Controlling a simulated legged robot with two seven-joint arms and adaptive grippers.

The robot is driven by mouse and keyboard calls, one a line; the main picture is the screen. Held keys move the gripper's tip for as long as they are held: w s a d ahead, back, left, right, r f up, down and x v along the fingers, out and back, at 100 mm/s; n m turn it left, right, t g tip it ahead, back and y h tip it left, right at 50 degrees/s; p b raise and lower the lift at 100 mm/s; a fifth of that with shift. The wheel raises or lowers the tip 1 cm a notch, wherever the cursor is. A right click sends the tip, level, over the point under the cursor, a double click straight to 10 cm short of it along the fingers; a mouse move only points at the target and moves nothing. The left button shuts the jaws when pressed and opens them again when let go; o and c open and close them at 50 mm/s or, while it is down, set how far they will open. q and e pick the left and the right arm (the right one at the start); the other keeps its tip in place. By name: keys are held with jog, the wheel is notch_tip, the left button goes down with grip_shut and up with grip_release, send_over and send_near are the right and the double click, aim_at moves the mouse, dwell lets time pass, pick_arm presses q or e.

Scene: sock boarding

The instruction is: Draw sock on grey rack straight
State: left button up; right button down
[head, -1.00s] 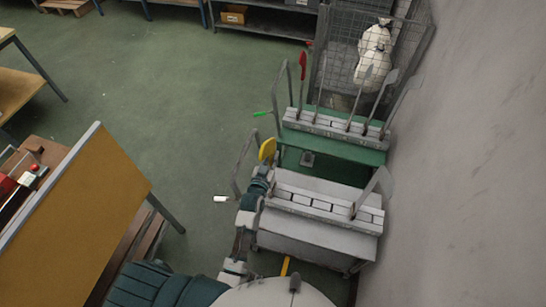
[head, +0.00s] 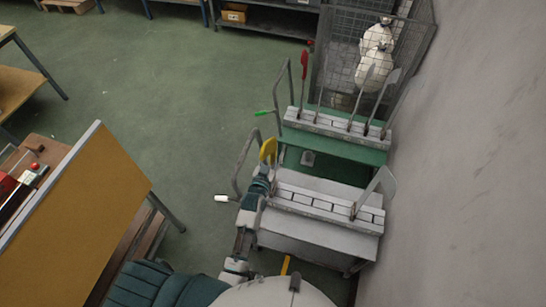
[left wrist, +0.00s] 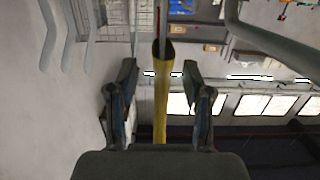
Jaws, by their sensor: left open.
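A yellow sock (head: 267,149) is on an upright board at the left end of the grey rack (head: 320,215). My left gripper (head: 265,168) is just below it, at the front of the rack. In the left wrist view the sock (left wrist: 161,95) hangs as a narrow strip between the fingers of my open left gripper (left wrist: 160,80), with a gap on both sides. The sock's upper edge shows there, with the grey board rising above it. A bare grey board (head: 375,190) stands at the rack's right end. My right gripper is not in view.
Behind stands a green rack (head: 340,147) with several bare boards and a red sock (head: 303,65) at its left. A wire cage (head: 335,75) with white shapes stands beyond. The wall (head: 460,170) is close on the right. Green floor (head: 180,100) is open to the left.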

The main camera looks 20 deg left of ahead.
pick_arm(q)
jog(key=shift+s, duration=0.1)
jog(key=shift+s+p, duration=0.35)
jog(key=s+p, duration=0.3)
jog(key=s, duration=0.5)
jog(key=shift+a+p, duration=0.2)
jog(key=shift+p, duration=0.2)
